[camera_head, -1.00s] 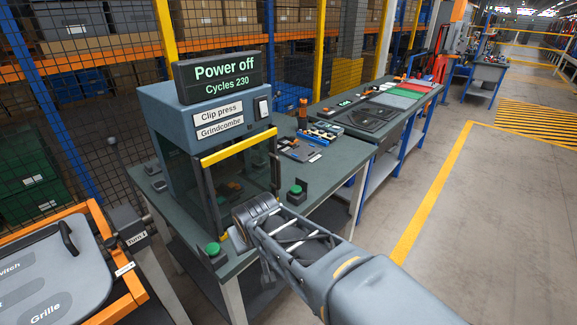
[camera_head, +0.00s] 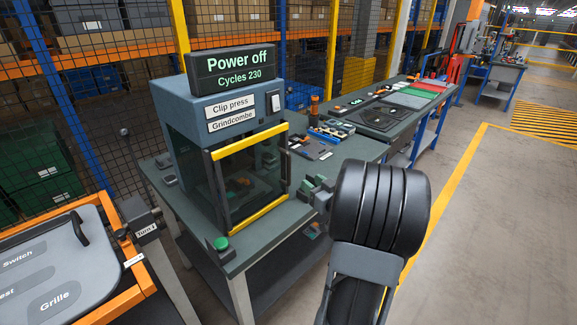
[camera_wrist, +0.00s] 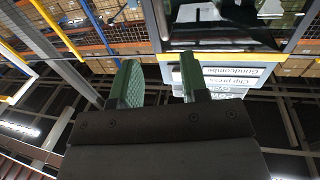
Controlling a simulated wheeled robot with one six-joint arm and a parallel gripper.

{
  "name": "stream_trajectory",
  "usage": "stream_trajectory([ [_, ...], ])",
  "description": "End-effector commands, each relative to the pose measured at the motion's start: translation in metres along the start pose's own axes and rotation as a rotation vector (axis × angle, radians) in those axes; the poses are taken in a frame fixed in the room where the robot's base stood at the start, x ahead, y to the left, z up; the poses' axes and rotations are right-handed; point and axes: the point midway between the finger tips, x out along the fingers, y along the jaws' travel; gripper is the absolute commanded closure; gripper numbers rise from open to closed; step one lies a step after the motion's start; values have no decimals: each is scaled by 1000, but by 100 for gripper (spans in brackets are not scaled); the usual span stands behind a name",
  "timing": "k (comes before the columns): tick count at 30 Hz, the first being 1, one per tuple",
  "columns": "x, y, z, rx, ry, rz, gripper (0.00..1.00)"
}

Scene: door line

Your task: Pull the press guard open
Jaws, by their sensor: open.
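The clip press (camera_head: 180,110) is a blue-grey box on a dark green bench. Its guard (camera_head: 250,178) is a clear panel in a dark frame with yellow bars at top and bottom, covering the press front. My gripper (camera_head: 319,190) has green fingers and is to the right of the guard, apart from it, with my black wrist in front. In the wrist view the fingers (camera_wrist: 160,82) are spread with nothing between them. The press (camera_wrist: 235,72) appears upside down there, at upper right. The display reads "Power off, Cycles 230".
A green button (camera_head: 221,243) stands on the bench's front left corner. An orange-framed cart (camera_head: 140,275) with a grey panel is at lower left. Small parts (camera_head: 312,148) lie on the bench right of the press. The aisle floor (camera_head: 490,250) at right is clear.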

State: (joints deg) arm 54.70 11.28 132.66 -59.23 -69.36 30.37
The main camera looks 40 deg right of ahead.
Motion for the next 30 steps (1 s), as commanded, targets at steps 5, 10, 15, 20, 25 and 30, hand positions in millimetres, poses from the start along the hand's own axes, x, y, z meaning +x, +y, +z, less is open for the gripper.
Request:
stream_trajectory([
  [5,29,-2,-2,2,3,-8,59],
  [10,63,-2,-2,2,3,-7,59],
  [15,93,-2,-2,1,3,-6,59],
  [20,113,-1,-2,1,4,-4,59],
  [25,126,-1,-1,1,2,-4,59],
  [30,130,-1,-1,1,3,-2,59],
])
